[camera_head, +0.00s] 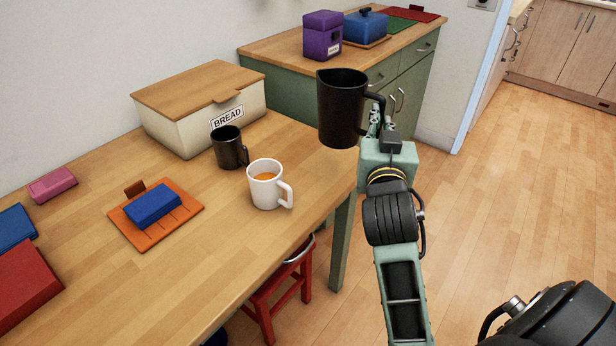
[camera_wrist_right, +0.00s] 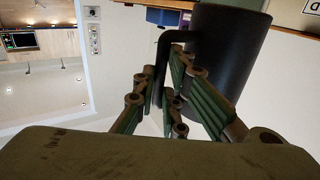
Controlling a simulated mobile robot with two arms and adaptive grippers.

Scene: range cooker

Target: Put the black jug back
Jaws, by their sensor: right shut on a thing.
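The black jug (camera_head: 341,106) is held upright in the air past the right edge of the wooden table in the head view. My right gripper (camera_head: 376,122) is shut on the jug's handle, on the jug's right side. In the right wrist view the jug (camera_wrist_right: 229,50) fills the upper right, and the green fingers of my right gripper (camera_wrist_right: 178,88) are around its dark handle. My left gripper is not in view.
The table (camera_head: 215,255) bears a bread box (camera_head: 180,125), a black mug (camera_head: 228,152), a white mug (camera_head: 266,190) and an orange board (camera_head: 137,235) with a blue block. A red stool (camera_head: 265,318) is under the table.

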